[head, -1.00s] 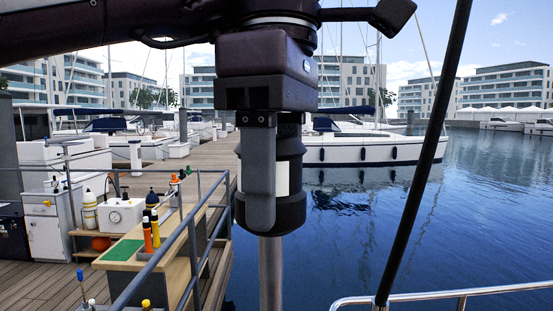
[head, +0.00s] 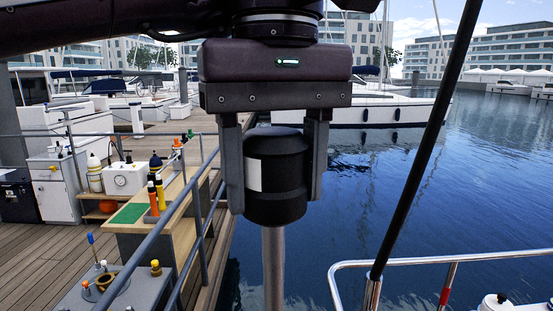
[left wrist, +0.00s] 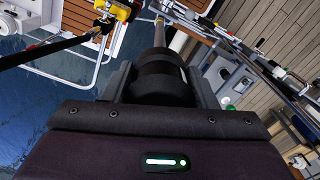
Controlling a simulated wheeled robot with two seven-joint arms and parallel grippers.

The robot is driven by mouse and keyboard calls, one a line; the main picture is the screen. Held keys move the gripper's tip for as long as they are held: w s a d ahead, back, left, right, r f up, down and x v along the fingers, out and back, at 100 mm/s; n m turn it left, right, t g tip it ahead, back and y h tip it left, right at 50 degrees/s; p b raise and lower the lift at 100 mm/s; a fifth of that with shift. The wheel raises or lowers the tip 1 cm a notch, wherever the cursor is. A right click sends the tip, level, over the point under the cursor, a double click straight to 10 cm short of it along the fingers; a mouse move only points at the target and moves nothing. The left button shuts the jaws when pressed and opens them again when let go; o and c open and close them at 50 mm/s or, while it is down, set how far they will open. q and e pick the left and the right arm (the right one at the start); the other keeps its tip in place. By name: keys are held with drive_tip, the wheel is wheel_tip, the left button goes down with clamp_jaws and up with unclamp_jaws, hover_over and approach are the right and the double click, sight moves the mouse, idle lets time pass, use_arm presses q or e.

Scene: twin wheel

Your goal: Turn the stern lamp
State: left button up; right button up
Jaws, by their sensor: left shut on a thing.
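The stern lamp (head: 276,180) is a black cylinder with a pale window on its side, standing upright on top of a metal pole (head: 273,270) in the head view. My left gripper (head: 276,190) comes down from above and is shut on the lamp, one finger on each side of it. The lamp also shows in the left wrist view (left wrist: 160,78), between the two fingers. The window faces left of centre in the head view. My right gripper is not in view.
A dark slanted pole (head: 418,150) stands to the right of the lamp, with a steel rail (head: 410,263) below. A grey railing (head: 160,240) runs at the left, by a wooden bench (head: 178,215) with bottles. Water lies behind.

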sight(275, 133)
use_arm(q)
drive_tip(key=shift+m, duration=0.5)
drive_tip(key=o, duration=1)
wheel_tip(275, 133, up, 3)
drive_tip(key=shift+r+p, duration=0.2)
drive_tip(key=shift+p, duration=0.7)
drive_tip(key=shift+r, duration=2.2)
